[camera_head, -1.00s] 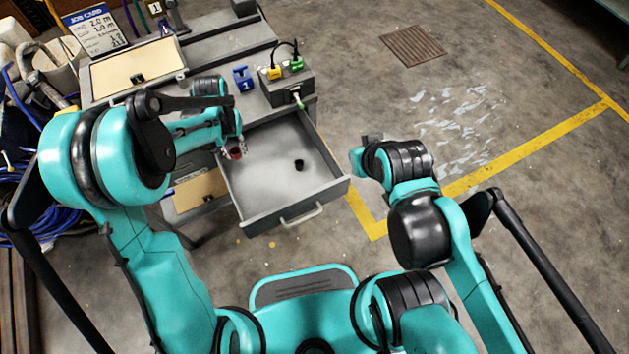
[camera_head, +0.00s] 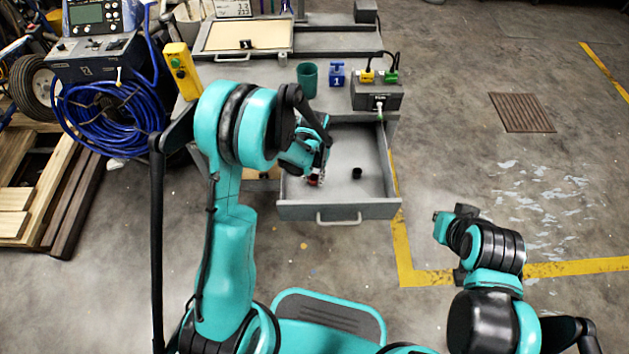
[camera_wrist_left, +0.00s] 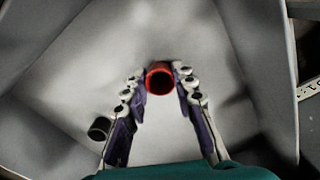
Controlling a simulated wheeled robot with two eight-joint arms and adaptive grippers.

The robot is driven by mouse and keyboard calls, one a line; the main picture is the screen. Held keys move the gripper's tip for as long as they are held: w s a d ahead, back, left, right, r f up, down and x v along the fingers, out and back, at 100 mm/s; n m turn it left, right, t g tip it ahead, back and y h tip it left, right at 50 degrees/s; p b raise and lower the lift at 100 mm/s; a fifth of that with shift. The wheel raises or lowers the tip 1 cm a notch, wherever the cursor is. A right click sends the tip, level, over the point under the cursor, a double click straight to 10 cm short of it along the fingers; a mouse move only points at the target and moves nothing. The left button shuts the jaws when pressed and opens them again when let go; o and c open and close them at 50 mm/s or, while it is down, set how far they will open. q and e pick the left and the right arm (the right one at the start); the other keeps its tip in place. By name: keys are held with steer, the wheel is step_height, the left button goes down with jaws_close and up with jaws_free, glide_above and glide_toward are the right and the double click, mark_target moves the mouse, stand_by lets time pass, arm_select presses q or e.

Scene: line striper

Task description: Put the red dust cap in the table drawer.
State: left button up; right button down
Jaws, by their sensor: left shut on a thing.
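The red dust cap (camera_head: 313,180) is between the fingertips of my left gripper (camera_head: 317,178). In the left wrist view the cap (camera_wrist_left: 159,80) shows its round open end, and the left gripper's fingers (camera_wrist_left: 160,85) close on it from both sides. The grey table drawer (camera_head: 378,208) is pulled open, and the cap is over its left part, inside the outline of its walls. I cannot tell whether the cap touches the drawer floor. My right gripper (camera_head: 447,226) is out over the floor, right of the drawer; its fingers are too unclear to read.
A small black cap (camera_head: 356,173) lies in the drawer, also seen in the left wrist view (camera_wrist_left: 99,128). On the table above are a green cup (camera_head: 307,79), a blue block marked 1 (camera_head: 337,74) and a grey box (camera_head: 376,96) with plugs. Open floor lies right.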

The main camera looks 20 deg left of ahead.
arm_select(q)
steer(key=shift+f, duration=0.7)
steer(key=shift+r, duration=0.15)
arm_select(e)
steer(key=shift+f, duration=0.3)
arm_select(q)
steer(key=o, duration=0.8)
steer(key=shift+f, duration=0.2)
